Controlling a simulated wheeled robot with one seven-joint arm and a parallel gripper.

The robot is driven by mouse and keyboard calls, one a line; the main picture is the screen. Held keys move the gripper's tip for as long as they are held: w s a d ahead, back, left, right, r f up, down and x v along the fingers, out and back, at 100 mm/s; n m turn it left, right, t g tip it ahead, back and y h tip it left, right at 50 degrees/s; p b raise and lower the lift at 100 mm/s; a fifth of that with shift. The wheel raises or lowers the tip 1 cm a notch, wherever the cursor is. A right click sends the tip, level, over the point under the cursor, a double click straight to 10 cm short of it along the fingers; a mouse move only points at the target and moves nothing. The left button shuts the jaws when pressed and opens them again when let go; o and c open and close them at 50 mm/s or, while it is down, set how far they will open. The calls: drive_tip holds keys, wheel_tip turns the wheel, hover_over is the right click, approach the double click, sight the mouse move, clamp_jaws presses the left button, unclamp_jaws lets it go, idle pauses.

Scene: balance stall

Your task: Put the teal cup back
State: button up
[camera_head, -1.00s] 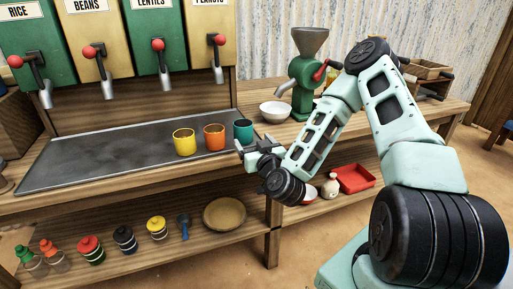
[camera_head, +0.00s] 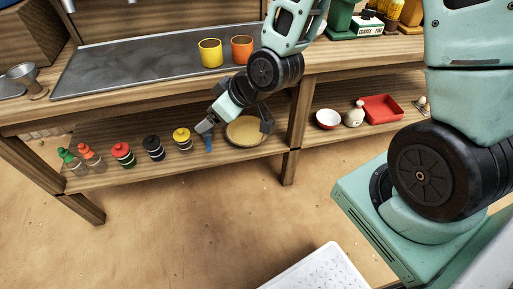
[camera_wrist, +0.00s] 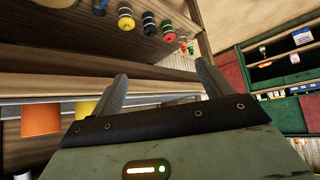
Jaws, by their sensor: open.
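The teal cup does not show in either view now; my arm covers the place right of the orange cup in the head view. The yellow cup (camera_head: 210,53) and the orange cup (camera_head: 242,49) stand side by side on the counter's metal tray. The orange cup (camera_wrist: 40,119) and yellow cup (camera_wrist: 85,109) also show at the left of the wrist view. My gripper (camera_head: 237,125) is open and empty, low in front of the lower shelf by the round wooden dish. Its two fingers stand apart in the wrist view (camera_wrist: 163,75).
The metal tray (camera_head: 130,65) has bare room left of the yellow cup. The lower shelf holds several lidded jars, such as a red one (camera_head: 122,154), and the wooden dish (camera_head: 246,131). A red tray (camera_head: 381,107) and a small bowl (camera_head: 327,119) are farther right.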

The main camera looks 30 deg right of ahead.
drive_tip(key=s+r+g+h, duration=0.2)
drive_tip(key=s+r+g, duration=0.1)
drive_tip(key=s, duration=0.7)
drive_tip(key=s+a+r+g+h, duration=0.1)
drive_tip(key=s+r+g+h, duration=0.1)
drive_tip(key=s+r, duration=0.4)
drive_tip(key=s+g, duration=0.1)
drive_tip(key=s, duration=0.4)
drive_tip(key=shift+a+r+n+g, duration=0.2)
drive_tip(key=shift+n+g, duration=0.1)
drive_tip(key=shift+g, duration=0.1)
wheel_tip(320, 180, up, 10)
drive_tip(key=p, duration=0.9)
drive_tip(key=shift+f+p, duration=0.2)
drive_tip(key=shift+p, duration=0.2)
